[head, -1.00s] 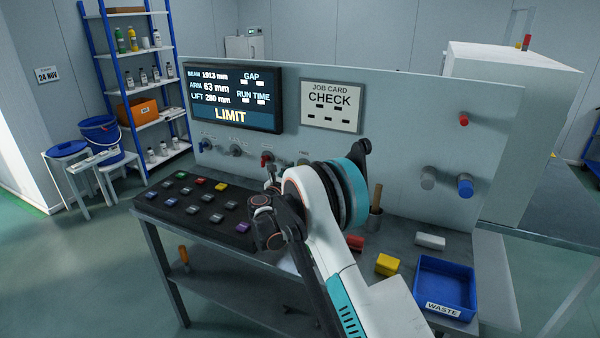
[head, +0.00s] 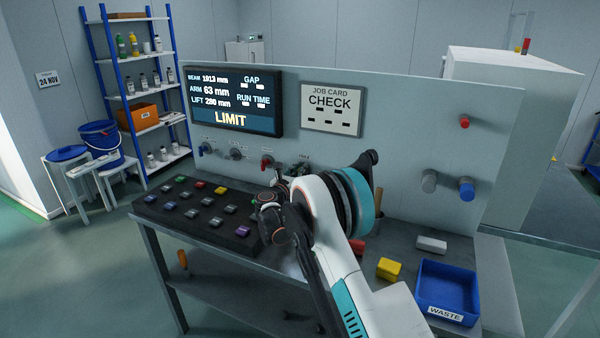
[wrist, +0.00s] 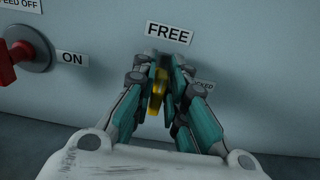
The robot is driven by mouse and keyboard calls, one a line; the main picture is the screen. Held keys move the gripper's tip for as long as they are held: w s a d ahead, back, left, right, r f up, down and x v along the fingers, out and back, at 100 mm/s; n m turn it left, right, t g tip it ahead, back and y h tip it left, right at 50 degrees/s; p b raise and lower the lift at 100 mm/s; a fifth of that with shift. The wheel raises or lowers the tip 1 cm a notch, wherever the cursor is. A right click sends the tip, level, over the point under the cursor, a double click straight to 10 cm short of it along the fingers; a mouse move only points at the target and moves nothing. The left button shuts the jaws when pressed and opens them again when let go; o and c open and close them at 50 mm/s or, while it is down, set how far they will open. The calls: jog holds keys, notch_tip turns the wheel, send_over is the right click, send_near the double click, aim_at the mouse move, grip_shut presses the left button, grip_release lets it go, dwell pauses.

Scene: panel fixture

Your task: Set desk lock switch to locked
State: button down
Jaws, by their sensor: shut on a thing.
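The desk lock switch shows in the wrist view as a small yellow lever (wrist: 157,93), mostly hidden between my gripper's fingers. A FREE label (wrist: 169,34) is above it. In the head view my arm hides most of the switch.
A red rotary switch (wrist: 28,52) with an ON label stands left of my gripper in the wrist view. In the head view a button board (head: 205,220) lies on the bench below, and a blue waste tray (head: 447,285) sits to the right.

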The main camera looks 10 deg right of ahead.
jog(key=shift+m, duration=0.3)
jog(key=m, duration=0.4)
jog(key=shift+s+d+f+m, duration=0.1)
jog(key=shift+s+d+m, duration=0.1)
jog(key=shift+m, duration=0.1)
jog(key=shift+s+d+f+m+p, duration=0.1)
jog(key=shift+f+m, duration=0.1)
jog(key=shift+m, duration=1.9)
jog(key=shift+s+d+f+m+p, duration=0.1)
jog(key=shift+f+m+p, duration=0.1)
jog(key=shift+m, duration=1.9)
jog(key=shift+d+f+m+p, duration=0.1)
jog(key=shift+f+m, duration=0.1)
jog(key=shift+m, duration=1.9)
jog(key=c, duration=1.7)
grip_release()
